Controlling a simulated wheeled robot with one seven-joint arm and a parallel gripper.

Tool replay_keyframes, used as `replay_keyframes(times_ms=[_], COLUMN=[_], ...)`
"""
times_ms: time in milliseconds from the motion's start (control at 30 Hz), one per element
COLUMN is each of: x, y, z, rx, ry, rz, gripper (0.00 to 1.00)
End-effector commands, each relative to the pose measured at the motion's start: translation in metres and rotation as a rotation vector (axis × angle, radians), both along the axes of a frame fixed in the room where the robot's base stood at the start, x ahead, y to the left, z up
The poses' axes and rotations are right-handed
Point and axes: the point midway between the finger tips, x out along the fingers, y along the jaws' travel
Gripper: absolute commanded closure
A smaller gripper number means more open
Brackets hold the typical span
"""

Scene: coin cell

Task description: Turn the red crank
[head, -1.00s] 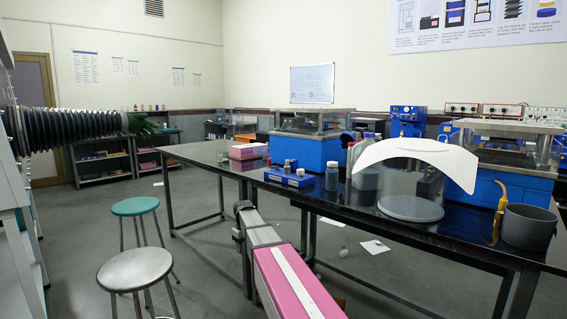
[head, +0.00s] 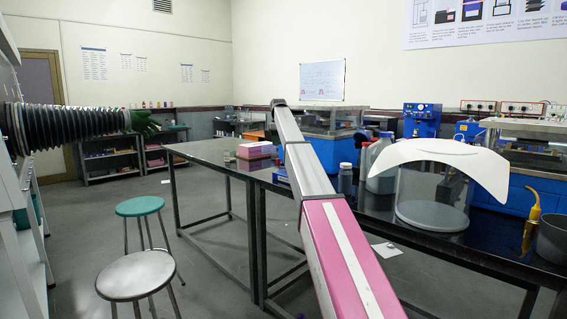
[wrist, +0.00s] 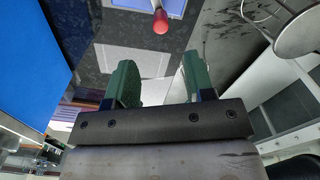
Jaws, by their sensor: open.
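The red crank's knob (wrist: 160,21) shows at the top middle of the wrist view, on a short grey shaft in front of a blue and pale part (wrist: 181,8). The rest of the crank is cut off by the frame edge. My gripper (wrist: 160,78) is open and empty, with its two green fingers apart. The knob lies beyond the fingertips, roughly in line with the gap between them, and does not touch them. In the head view my arm reaches over the table, and I cannot make out the gripper or the crank.
The black table (head: 215,152) carries a pink box (head: 255,150), bottles (head: 345,178), a clear cylinder with a curved white cover (head: 440,152) and blue equipment. A metal stool (head: 136,276) and a green stool (head: 140,206) stand at left. Open floor lies between stools and table.

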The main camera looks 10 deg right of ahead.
Motion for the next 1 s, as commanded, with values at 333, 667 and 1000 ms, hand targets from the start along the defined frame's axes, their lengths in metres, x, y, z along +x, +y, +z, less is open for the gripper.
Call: replay_keyframes(times_ms=[333,667,1000], x=[-0.002,-0.002,-0.001], y=[0.000,0.000,0.000], z=[-0.035,-0.093,-0.108], rx=[0.000,0.000,-0.001], ry=[0.001,0.001,-0.001], rz=[-0.001,-0.002,-0.002], gripper=[0.51,0.51,0.51])
